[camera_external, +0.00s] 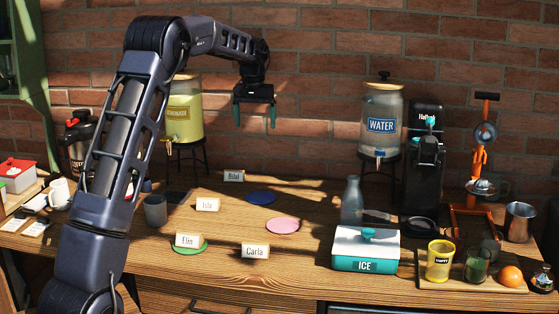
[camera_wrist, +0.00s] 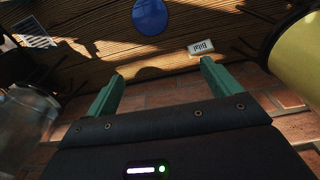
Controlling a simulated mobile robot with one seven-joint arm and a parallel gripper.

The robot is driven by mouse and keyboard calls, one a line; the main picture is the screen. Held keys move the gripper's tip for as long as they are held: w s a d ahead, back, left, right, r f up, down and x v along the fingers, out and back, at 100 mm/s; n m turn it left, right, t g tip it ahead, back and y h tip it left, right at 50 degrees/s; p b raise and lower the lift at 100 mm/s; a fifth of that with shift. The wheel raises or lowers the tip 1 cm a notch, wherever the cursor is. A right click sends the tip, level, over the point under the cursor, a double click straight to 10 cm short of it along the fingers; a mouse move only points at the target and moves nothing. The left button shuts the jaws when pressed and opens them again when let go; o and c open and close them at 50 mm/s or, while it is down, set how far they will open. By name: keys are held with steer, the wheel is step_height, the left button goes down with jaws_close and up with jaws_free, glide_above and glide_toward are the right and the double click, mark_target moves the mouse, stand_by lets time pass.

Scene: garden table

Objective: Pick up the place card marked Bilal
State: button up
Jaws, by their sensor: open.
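The place card marked Bilal (camera_external: 233,176) stands at the back of the wooden table, just left of a blue round coaster. In the wrist view the Bilal card (camera_wrist: 201,47) appears upside down, just beyond the right fingertip and apart from it. My gripper (camera_external: 254,116) is open and empty, pointing down high above the back of the table, above and to the right of the card. Its two green fingers also show in the wrist view (camera_wrist: 162,68), spread wide with nothing between them.
Other cards read Isla (camera_external: 208,205), Elin (camera_external: 188,241) and Carla (camera_external: 255,251). A blue coaster (camera_external: 261,198) and a pink one (camera_external: 283,225) lie nearby. The lemonade dispenser (camera_external: 185,112) stands left of the gripper, the water dispenser (camera_external: 381,130) right. The brick wall is close behind.

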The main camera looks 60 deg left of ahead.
steer(key=n, duration=0.2)
glide_above(234, 171)
step_height(234, 171, down, 11)
steer(key=shift+g, duration=0.4)
steer(key=shift+w+a+f, duration=0.1)
steer(key=shift+a+f, duration=0.05)
steer(key=shift+f, duration=5.35)
steer(key=c, duration=1.1)
steer(key=shift+o, duration=0.2)
steer(key=shift+r, duration=0.15)
